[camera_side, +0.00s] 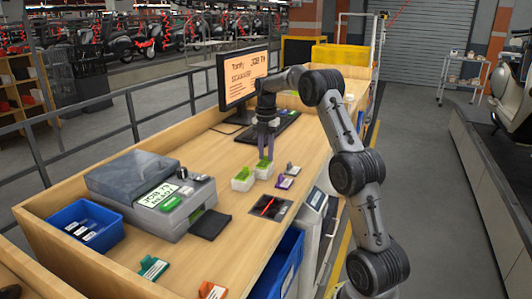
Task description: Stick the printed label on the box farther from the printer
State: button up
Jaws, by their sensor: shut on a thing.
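The printer (165,212) is a grey machine with a dark lid and a lit green-white display, at the left of the bench. Two small white boxes with green on top stand to its right. One box (242,182) is nearer the printer; the other box (264,173) is farther from it. My gripper (265,157) points down over the farther box, its fingertips at the green on top. It is shut on a small green piece there. I cannot tell whether this is the label or part of the box.
A monitor (243,78) and keyboard stand behind my gripper. A purple-and-white item (285,182) and a dark pad with a red stick (270,207) lie close by. A blue bin (87,226) is left of the printer. Green and orange items lie in front.

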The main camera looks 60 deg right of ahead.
jog(key=shift+f, duration=0.4)
dwell(1.2)
jog(key=o, duration=1.2)
jog(key=shift+r, duration=0.1)
jog(key=shift+r, duration=3.55)
